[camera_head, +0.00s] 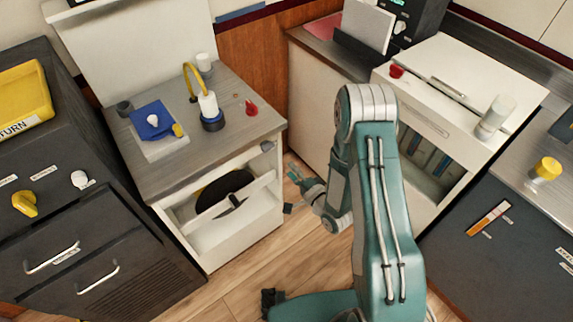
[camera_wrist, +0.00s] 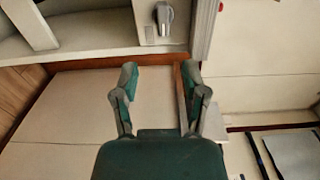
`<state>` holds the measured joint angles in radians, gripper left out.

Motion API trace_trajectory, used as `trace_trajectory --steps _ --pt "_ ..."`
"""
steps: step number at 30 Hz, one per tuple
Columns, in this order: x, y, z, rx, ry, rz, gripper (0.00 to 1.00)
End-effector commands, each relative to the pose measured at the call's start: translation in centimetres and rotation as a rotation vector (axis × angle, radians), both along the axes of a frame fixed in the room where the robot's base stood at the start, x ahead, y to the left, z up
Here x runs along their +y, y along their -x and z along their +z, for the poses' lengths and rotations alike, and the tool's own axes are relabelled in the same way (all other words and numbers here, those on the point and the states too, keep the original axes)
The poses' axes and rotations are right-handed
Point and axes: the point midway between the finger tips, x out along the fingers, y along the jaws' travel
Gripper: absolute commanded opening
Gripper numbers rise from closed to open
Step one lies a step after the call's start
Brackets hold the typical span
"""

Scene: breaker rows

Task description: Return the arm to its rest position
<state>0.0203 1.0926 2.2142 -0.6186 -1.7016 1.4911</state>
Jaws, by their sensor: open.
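My gripper (camera_head: 291,192) is at the end of my teal and grey arm, low between the left white cabinet and the middle cabinets in the head view. In the wrist view my gripper (camera_wrist: 158,82) has its two fingers spread apart with nothing between them. The arm is bent, with its upper link rising in the middle of the head view and the forearm folded down behind it. A grey knob (camera_wrist: 164,18) on a white panel lies beyond the fingertips. The fingers look apart from it. Part of the forearm is hidden behind the upper link.
The left white cabinet (camera_head: 222,240) has an open front with a dark round thing inside. A dark drawer cabinet (camera_head: 115,255) stands at far left. A white cabinet (camera_head: 440,110) with an open front stands right of my arm. Wooden floor (camera_head: 240,275) shows between them.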

Motion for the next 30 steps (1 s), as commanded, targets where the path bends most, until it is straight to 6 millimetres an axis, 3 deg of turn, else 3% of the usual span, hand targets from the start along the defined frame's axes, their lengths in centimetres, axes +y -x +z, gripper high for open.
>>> trace_trajectory --steps 17,20,30 --pt "-0.1 -0.3 0.4 -0.004 0.022 -0.003 0.57" --pt "-0.3 -1.4 1.7 -0.015 0.108 -0.014 0.57" --pt "-3.0 -5.1 9.3 -0.021 0.586 -0.084 0.57"
